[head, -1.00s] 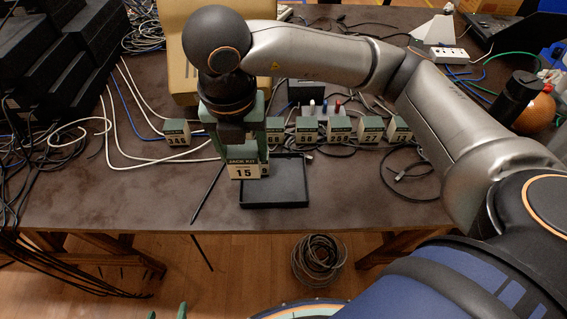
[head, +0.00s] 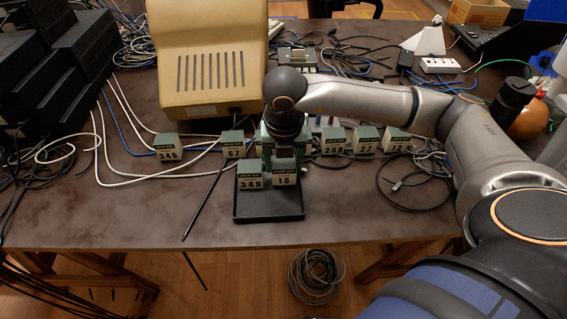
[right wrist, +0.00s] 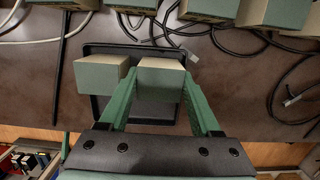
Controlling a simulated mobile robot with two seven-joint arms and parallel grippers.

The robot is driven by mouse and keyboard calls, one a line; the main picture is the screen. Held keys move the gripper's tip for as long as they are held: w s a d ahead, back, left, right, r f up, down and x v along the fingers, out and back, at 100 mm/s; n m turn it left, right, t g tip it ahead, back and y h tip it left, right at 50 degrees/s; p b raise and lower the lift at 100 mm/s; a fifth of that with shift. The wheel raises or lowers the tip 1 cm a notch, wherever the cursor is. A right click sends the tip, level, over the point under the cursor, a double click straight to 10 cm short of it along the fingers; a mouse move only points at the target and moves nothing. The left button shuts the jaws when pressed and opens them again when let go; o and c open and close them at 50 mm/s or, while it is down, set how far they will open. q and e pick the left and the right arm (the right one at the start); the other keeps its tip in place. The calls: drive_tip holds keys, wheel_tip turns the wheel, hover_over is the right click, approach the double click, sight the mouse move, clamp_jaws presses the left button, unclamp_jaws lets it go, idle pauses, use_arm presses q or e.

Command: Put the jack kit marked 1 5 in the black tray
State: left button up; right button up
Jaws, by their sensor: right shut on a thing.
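The jack kit marked 1 5 (head: 285,179) is a small grey-green block with a cream label. My right gripper (head: 283,160) is shut on it from above and keeps it upright over the right half of the black tray (head: 268,214). It is low, but I cannot tell whether it touches the tray floor. A kit marked 349 (head: 250,182) stands in the tray's left half, close beside it. The right wrist view shows the held kit (right wrist: 160,78) between the fingers, with the other kit (right wrist: 102,73) at its left. My left gripper is not in view.
Several similar kits, including one marked 346 (head: 167,147) and one marked 67 (head: 233,144), stand in a row behind the tray. A beige monitor (head: 208,75) stands further back. Loose cables (head: 415,180) lie right of the tray. The table front is clear.

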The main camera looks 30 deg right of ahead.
sight(284, 169)
drive_tip(key=shift+f, duration=0.2)
drive_tip(key=shift+f, duration=0.25)
drive_tip(key=o, duration=1.2)
drive_tip(key=shift+r, duration=0.1)
drive_tip(key=shift+r, duration=0.1)
drive_tip(key=r, duration=0.4)
drive_tip(key=s+r+p, duration=0.1)
drive_tip(key=r, duration=0.3)
drive_tip(key=a+r, duration=0.1)
drive_tip(key=r, duration=0.3)
drive_tip(key=shift+s, duration=0.3)
